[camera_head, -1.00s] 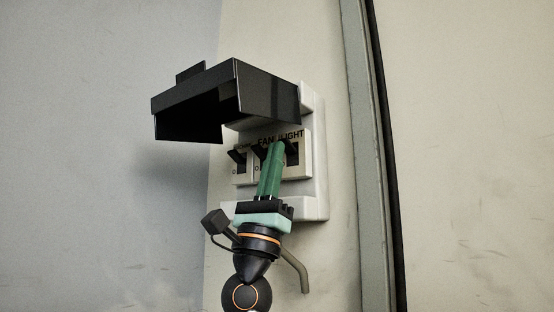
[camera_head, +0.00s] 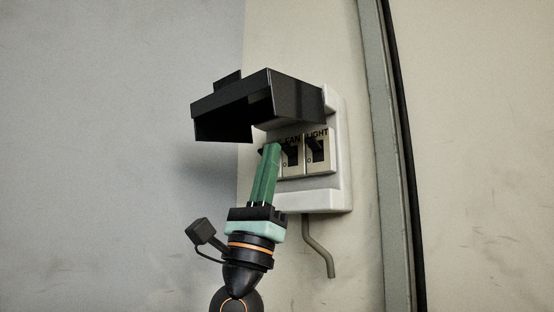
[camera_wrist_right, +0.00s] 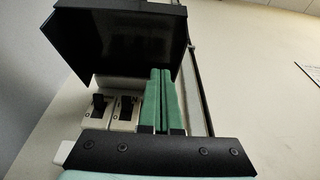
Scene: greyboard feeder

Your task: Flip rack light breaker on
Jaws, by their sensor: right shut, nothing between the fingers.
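The light breaker (camera_head: 318,153), labelled LIGHT, is the rightmost switch in the white breaker box (camera_head: 340,180). Its black lever sticks out at much the same slant as the fan breaker's lever; I cannot tell its on or off position for sure. My right gripper (camera_head: 271,147), with green fingers, is shut and empty. In the head view its tips lie to the left of the light breaker, in front of the leftmost switch. In the right wrist view the fingers (camera_wrist_right: 161,72) stand right of two visible levers and hide what is behind them. My left gripper is out of view.
The fan breaker (camera_head: 291,155) sits just left of the light breaker. A raised black cover (camera_head: 265,95) overhangs the switches. A bent grey pipe (camera_head: 318,250) leaves the box below. A vertical frame post (camera_head: 385,150) stands to the right.

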